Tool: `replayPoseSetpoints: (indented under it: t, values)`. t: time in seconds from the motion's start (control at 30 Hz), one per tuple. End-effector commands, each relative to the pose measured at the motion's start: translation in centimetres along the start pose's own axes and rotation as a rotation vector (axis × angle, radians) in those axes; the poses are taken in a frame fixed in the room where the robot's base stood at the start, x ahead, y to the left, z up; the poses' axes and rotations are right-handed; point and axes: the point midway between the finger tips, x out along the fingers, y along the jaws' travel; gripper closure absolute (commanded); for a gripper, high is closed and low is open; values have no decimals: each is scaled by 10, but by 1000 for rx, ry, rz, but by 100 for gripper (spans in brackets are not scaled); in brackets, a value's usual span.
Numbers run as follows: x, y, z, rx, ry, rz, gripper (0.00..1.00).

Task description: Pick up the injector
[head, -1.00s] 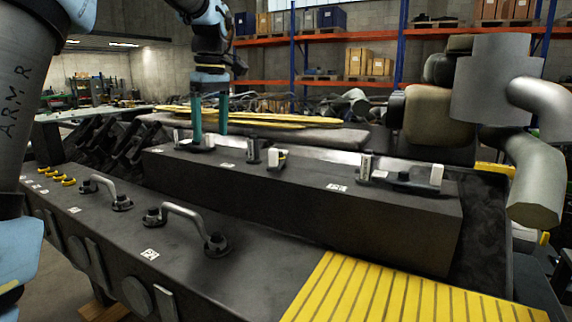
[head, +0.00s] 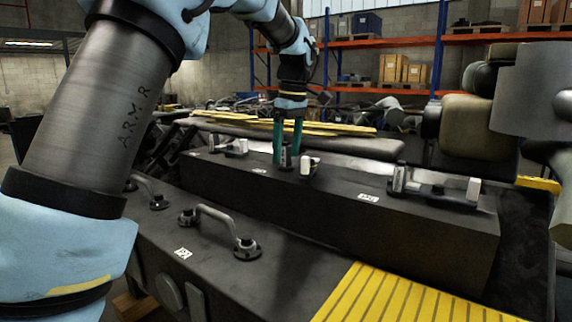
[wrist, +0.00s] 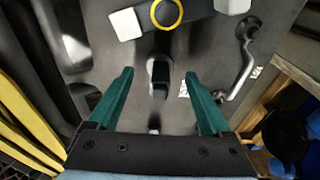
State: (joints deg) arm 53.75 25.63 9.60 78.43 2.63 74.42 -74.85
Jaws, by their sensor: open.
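The likely injector is a dark upright cylindrical part (head: 285,156) with a pale face, on the middle of the long black block (head: 340,212). In the wrist view it is the dark part (wrist: 158,72) between my fingers, with a visible gap on each side. My gripper (head: 287,158) is open, pointing down over the block, with its green fingers astride this part in the picture. The gripper also shows in the wrist view (wrist: 159,75). How far the fingertips reach down beside the part is hard to tell.
A white-ended clamp (wrist: 186,14) with a yellow ring lies near the fingers in the wrist view. Another upright fitting (head: 400,178) stands to the right on the block. A curved handle (head: 215,220) sits on the lower front deck. Yellow slatted grating (head: 400,297) lies in front.

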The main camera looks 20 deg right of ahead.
Motion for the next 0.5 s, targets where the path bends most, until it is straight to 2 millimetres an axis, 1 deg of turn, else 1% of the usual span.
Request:
replayPoseSetpoints:
  t: [0.1,0.2,0.43,0.5]
  values:
    - [14,-1,0,-1,0,-2,17]
    - [21,0,0,-1,0,0,17]
    - [23,0,0,-1,0,1,17]
    - [22,0,0,-1,0,1,25]
